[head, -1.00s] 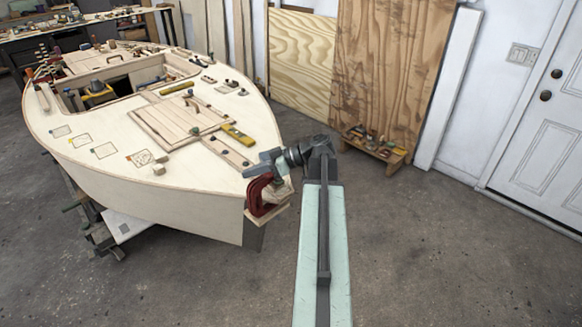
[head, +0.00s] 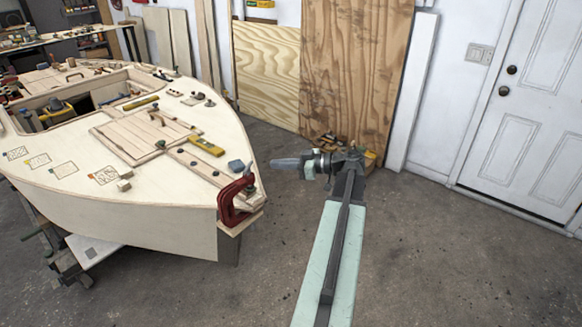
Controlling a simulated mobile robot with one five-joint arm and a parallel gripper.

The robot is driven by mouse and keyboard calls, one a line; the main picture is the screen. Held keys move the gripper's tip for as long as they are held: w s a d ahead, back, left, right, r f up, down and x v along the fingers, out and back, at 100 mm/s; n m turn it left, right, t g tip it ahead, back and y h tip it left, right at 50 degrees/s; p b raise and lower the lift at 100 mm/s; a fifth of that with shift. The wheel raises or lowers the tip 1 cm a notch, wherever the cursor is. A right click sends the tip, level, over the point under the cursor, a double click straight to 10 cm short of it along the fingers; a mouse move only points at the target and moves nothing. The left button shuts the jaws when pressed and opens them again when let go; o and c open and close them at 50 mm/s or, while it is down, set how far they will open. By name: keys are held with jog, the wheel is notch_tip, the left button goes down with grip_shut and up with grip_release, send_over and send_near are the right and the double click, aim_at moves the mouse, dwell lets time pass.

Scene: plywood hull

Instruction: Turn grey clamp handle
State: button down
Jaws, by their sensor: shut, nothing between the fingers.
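A red C-clamp (head: 228,203) grips the pointed bow of the plywood hull (head: 130,222). A small grey handle (head: 249,169) shows at its top and leans to the upper right. My gripper (head: 274,163) is shut and empty. It points left, just right of the handle, with a small gap between them in the picture. I cannot tell its depth relative to the clamp.
A low wooden stand (head: 368,160) holds items by the plywood sheets (head: 355,70). The floor (head: 450,260) on the right is clear.

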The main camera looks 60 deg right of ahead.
aim_at(252, 163)
jog(key=b+x, duration=0.1)
jog(key=x, duration=0.5)
jog(key=shift+w, duration=0.35)
jog(key=shift+f, duration=0.15)
jog(key=shift+w+d, duration=0.1)
jog(key=shift+w, duration=0.05)
jog(key=shift+n+y, duration=0.3)
jog(key=shift+y, duration=0.1)
